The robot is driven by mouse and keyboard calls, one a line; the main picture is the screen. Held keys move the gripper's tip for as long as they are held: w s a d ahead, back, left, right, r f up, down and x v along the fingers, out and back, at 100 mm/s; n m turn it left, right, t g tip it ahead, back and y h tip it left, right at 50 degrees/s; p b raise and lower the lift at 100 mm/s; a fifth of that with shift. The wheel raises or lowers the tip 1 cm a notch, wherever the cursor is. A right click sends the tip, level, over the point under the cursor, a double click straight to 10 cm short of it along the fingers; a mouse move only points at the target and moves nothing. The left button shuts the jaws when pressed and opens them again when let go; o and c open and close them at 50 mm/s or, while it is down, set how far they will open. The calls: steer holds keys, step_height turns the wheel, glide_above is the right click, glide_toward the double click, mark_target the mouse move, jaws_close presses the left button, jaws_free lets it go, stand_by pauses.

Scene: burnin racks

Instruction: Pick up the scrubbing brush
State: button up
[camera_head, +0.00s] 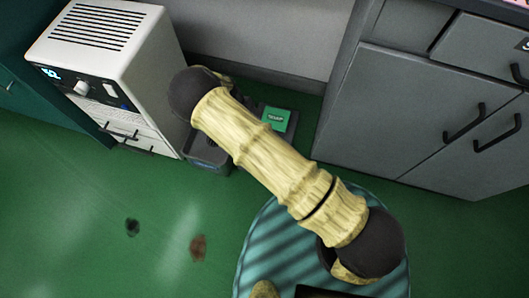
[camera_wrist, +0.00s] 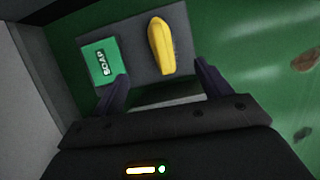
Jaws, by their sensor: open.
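A yellow, elongated, rounded object that looks like the scrubbing brush (camera_wrist: 160,45) lies on a dark grey flat surface (camera_wrist: 127,26) in the wrist view. Its bristles cannot be made out. My gripper (camera_wrist: 162,86) is open, with one dark finger on each side of the picture. The yellow object lies ahead of the gap between the fingertips, and nothing is held. In the head view my arm hides the brush and the gripper.
A green soap box (camera_wrist: 101,62) lies left of the brush, close to the left finger; it also shows in the head view (camera_head: 277,119). A white and black machine (camera_head: 105,65) stands left, grey cabinets (camera_head: 400,110) right. Green floor (camera_head: 90,220) has dark stains.

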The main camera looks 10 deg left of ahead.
steer(key=shift+s+a+f+n, duration=0.1)
steer(key=shift+a+f+n, duration=0.25)
steer(key=shift+f, duration=0.55)
steer(key=b+x, duration=0.6)
steer(key=x, duration=0.6)
steer(key=shift+d+f+b, duration=0.1)
steer(key=shift+b, duration=0.3)
steer(key=shift+f, duration=0.1)
steer(key=b+x, duration=0.4)
steer(key=shift+w+a+f, duration=0.2)
steer(key=shift+a, duration=0.2)
steer(key=shift+d+f+b, duration=0.3)
steer(key=shift+f, duration=0.15)
steer(key=shift+r, duration=0.1)
